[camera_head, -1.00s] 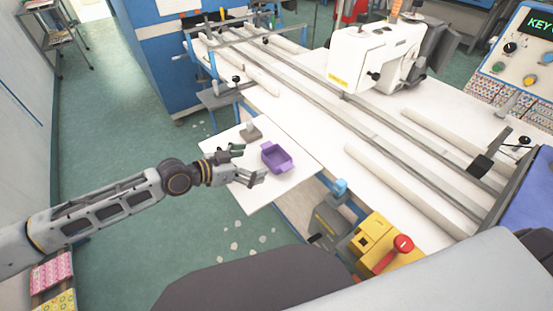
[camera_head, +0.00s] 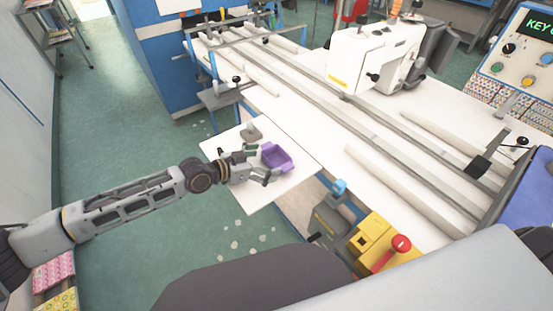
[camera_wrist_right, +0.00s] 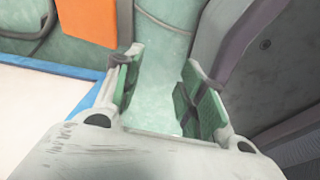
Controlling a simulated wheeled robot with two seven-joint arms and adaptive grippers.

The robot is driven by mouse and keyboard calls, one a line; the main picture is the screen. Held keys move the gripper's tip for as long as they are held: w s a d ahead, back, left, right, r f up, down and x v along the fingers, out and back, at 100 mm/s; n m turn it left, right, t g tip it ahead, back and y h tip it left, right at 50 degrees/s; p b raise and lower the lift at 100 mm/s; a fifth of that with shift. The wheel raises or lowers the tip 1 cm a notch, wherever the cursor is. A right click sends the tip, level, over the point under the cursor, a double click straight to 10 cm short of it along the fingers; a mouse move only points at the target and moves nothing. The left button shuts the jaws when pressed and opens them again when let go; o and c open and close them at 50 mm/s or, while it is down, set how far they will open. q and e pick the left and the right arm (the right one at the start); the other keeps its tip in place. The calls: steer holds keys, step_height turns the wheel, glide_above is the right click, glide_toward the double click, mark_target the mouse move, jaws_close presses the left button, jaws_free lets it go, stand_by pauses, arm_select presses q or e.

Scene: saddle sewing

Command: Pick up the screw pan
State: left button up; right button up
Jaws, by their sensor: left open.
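The screw pan is a small purple tray (camera_head: 277,156) with tabs at its ends. It sits on a white side board (camera_head: 252,197) in the head view. My left gripper (camera_head: 266,165) is open, with its fingers at the left side of the pan; whether they touch it cannot be told. My right gripper (camera_wrist_right: 158,88) shows only in the right wrist view. Its green-padded fingers are apart with nothing between them, above green floor.
A small grey block (camera_head: 251,134) lies behind the pan on the board. A white sewing machine (camera_head: 374,55) and long rails fill the table to the right.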

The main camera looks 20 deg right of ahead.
arm_select(q)
steer(key=shift+w+d+f, duration=0.1)
steer(key=shift+d+f, duration=0.05)
steer(key=shift+d, duration=0.05)
steer(key=shift+c, duration=0.9)
steer(key=c, duration=0.8)
steer(key=shift+r, duration=0.55)
step_height(320, 180, up, 3)
steer(key=shift+r, duration=3)
arm_select(e)
steer(key=shift+s, duration=0.5)
